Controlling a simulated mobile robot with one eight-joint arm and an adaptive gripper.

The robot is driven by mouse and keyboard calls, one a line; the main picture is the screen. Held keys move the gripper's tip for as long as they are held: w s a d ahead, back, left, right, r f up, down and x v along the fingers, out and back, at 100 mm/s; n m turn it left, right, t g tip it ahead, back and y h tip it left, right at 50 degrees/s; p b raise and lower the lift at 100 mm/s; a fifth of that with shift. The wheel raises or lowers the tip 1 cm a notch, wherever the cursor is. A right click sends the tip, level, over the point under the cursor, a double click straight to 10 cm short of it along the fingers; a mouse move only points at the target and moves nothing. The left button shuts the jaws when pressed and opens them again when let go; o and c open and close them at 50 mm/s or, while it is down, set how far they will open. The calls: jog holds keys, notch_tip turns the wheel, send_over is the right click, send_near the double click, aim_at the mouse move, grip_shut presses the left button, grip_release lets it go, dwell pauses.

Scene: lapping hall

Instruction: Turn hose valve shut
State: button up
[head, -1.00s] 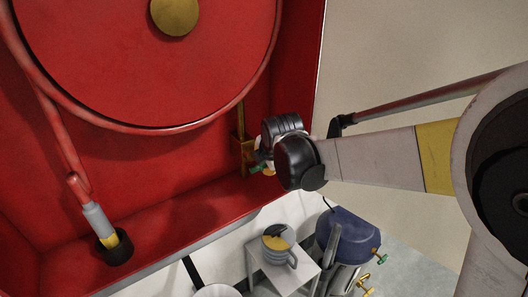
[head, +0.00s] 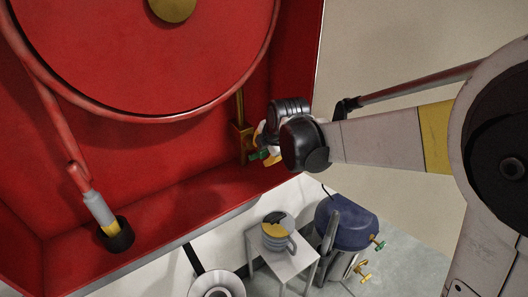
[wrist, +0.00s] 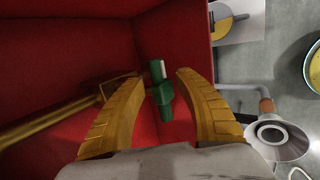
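The hose valve's green handle (wrist: 162,90) stands between the two yellow fingers of my gripper (wrist: 155,98) in the wrist view, with a gap on both sides. The handle has a white mark near its top. The brass pipe and valve body (wrist: 75,105) run in from the left behind the left finger. In the head view my gripper (head: 266,146) is at the valve, and the green handle (head: 258,154) shows just beside it. The brass valve body (head: 242,140) is on the red cabinet's inner right side. My gripper is open; any contact is not visible.
The red cabinet (head: 150,212) holds a large red hose reel (head: 140,60) and a hose nozzle (head: 102,212) at lower left.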

jog(key=shift+r, duration=0.1)
jog(key=v, duration=1.2)
